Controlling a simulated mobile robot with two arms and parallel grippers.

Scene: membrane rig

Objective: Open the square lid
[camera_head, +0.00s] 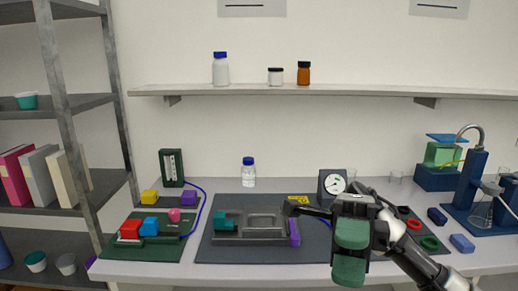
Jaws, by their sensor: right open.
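A grey rig with a shallow recessed frame (262,233) lies on the dark mat in the middle of the table. A teal block (225,222) sits at its left end and an upright purple part (294,233) at its right end. I cannot make out which part is the square lid or whether it is raised. My right gripper (289,210) reaches in from the right, just above and behind the purple part; it is open, and no held thing shows. Its arm hides part of the mat's right side. My left gripper is out of view.
A dark gauge box (333,184) stands close behind my right arm. A clear bottle with a blue cap (248,172) stands at the back. A green mat (118,246) with coloured blocks is at left. A blue stand (468,190) is at right. The dark mat's front (240,254) is clear.

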